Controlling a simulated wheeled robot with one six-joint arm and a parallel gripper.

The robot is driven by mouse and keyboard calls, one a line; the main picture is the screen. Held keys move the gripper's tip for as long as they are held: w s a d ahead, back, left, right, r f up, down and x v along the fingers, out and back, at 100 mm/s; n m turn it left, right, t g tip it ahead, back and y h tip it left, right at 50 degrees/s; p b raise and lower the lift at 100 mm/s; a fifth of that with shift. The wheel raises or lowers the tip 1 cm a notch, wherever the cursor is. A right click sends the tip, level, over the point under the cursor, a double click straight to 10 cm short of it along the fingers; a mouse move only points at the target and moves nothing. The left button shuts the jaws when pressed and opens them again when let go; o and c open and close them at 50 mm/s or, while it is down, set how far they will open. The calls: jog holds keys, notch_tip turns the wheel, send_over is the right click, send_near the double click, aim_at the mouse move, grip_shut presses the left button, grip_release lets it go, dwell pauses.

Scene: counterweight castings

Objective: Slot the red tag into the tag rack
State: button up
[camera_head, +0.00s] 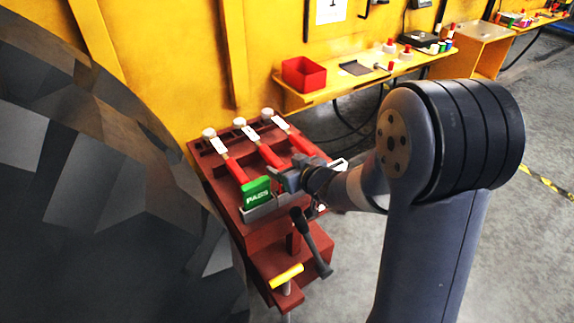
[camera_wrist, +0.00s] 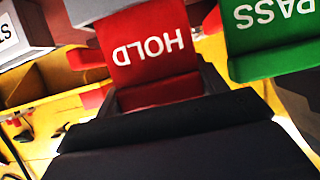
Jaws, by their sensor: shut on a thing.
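The red tag (camera_wrist: 150,60), lettered HOLD, shows in the middle of the wrist view, and my gripper is shut on it. The green tag (camera_head: 257,193), lettered PASS, stands in the grey tag rack (camera_head: 262,211) on the dark red bench. The green tag is also at the right of the wrist view (camera_wrist: 272,38), close beside the red tag. My gripper (camera_head: 284,181) is just right of the green tag, at the rack's right part. In the head view the red tag is hidden. I cannot tell whether the red tag touches the rack.
Several red levers (camera_head: 235,168) with white knobs stand behind the rack. A black handle (camera_head: 312,245) and a yellow handle (camera_head: 287,276) are in front. A large dark curved casting (camera_head: 95,190) fills the left. A yellow shelf (camera_head: 345,88) with a red bin (camera_head: 304,74) is behind.

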jog(key=shift+f, duration=0.2)
jog(key=o, duration=1)
jog(key=shift+o, duration=0.2)
jog(key=p+v, duration=0.2)
jog(key=v, duration=0.9)
notch_tip(320, 180, up, 7)
jog(key=p, duration=0.7)
jog(key=shift+f, duration=0.15)
